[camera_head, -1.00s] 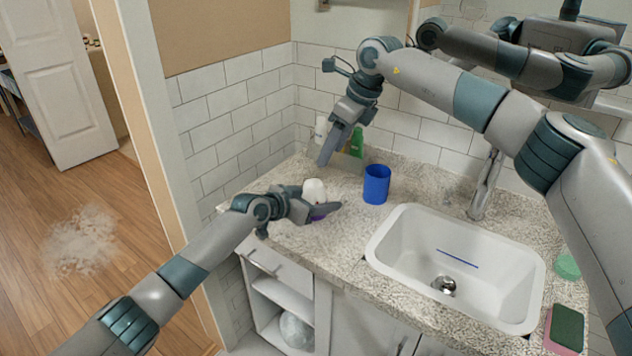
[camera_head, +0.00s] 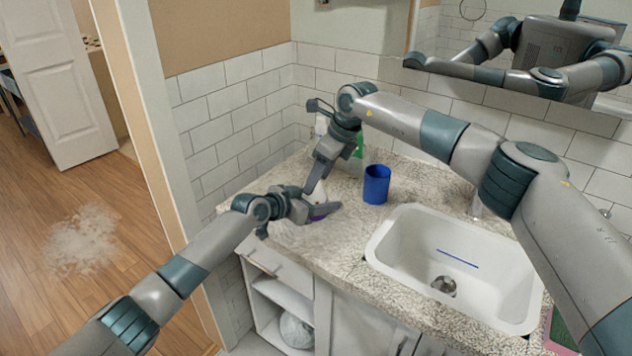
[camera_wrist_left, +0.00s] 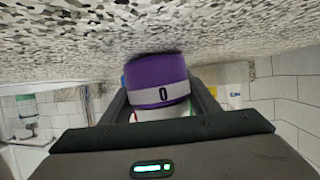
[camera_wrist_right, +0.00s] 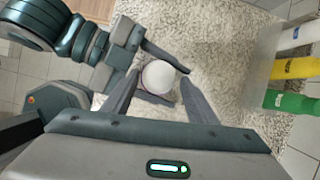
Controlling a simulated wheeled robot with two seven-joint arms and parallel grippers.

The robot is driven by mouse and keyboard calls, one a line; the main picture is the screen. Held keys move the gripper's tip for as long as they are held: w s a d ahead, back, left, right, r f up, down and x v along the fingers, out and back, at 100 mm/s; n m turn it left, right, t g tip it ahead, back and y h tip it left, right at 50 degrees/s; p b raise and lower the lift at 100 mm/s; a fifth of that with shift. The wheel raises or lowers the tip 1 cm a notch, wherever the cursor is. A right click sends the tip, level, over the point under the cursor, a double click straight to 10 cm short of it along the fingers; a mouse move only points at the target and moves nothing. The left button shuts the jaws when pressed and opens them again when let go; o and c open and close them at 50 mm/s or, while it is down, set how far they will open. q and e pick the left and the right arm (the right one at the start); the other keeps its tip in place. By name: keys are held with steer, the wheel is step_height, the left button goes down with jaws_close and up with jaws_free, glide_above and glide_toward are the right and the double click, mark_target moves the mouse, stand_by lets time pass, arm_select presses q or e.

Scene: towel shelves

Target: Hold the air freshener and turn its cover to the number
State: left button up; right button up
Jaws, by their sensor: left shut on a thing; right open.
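The air freshener (camera_head: 318,192) has a white top and a purple base, and stands on the speckled counter. In the left wrist view its purple base (camera_wrist_left: 157,80) shows a white band with the number 0. My left gripper (camera_head: 322,211) is shut on it low down; the fingers (camera_wrist_left: 158,103) are on both sides of it. My right gripper (camera_head: 312,187) is open above it, pointing down. In the right wrist view the round white cover (camera_wrist_right: 158,76) lies between the spread fingers of my right gripper (camera_wrist_right: 153,98). I cannot tell whether they touch it.
A blue cup (camera_head: 377,184) stands to the right on the counter (camera_head: 340,240). Behind are a green bottle (camera_wrist_right: 290,102), a yellow one (camera_wrist_right: 296,68) and a white one. A white sink (camera_head: 400,240) is at the right. A tiled wall closes the back.

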steer(key=shift+x, duration=1)
steer(key=c, duration=0.8)
steer(key=shift+n, duration=0.3)
steer(key=shift+w+n+g+y, duration=0.1)
steer(key=shift+n+g+y, duration=0.45)
steer(key=shift+n, duration=0.95)
